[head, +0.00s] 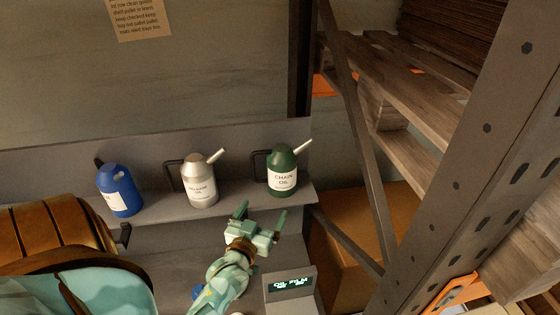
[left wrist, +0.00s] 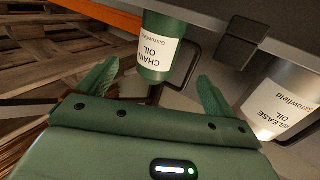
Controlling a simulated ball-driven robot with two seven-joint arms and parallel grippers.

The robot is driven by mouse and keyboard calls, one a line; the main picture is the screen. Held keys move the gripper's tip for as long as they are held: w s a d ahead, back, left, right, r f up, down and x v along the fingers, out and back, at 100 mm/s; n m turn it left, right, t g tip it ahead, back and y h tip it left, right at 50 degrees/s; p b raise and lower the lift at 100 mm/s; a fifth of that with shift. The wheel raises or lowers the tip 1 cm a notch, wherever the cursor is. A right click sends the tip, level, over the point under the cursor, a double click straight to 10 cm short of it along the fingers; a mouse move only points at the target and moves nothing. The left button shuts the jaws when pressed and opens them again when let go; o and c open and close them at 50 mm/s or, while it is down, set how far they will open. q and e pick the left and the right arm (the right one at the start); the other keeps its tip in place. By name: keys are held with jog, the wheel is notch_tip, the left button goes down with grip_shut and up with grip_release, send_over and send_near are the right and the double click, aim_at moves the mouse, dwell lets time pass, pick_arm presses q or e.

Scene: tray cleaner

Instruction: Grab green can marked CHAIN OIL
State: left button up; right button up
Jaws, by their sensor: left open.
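The green can marked CHAIN OIL (head: 283,172) stands upright at the right end of the grey shelf, its pale spout pointing up right. My left gripper (head: 261,218) is open and empty, below and a little left of the can in the head view. In the left wrist view the green can (left wrist: 160,52) appears upside down, beyond the two open fingers (left wrist: 152,85) and roughly between them, apart from both. My right gripper is not in view.
A silver RELEASE OIL can (head: 200,181) stands left of the green can, and a blue can (head: 119,192) farther left. The grey shelf (head: 240,197) has bare room between cans. A metal rack post (head: 450,170) rises at right. A small display box (head: 290,284) sits below.

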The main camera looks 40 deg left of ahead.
aim_at(277, 184)
pick_arm(q)
jog(key=b+x, duration=0.3)
jog(key=x, duration=0.6)
jog(key=shift+w+r, duration=0.1)
jog(key=shift+w, duration=0.15)
jog(key=b+x, duration=0.1)
jog(key=x, duration=0.1)
jog(key=shift+w+a+b, duration=0.2)
jog(key=shift+a+b, duration=0.05)
jog(key=shift+b, duration=0.1)
jog(key=b+x, duration=0.3)
jog(key=shift+w, duration=0.2)
jog(key=shift+w+a, duration=0.2)
jog(key=shift+w, duration=0.1)
jog(key=shift+r, duration=0.15)
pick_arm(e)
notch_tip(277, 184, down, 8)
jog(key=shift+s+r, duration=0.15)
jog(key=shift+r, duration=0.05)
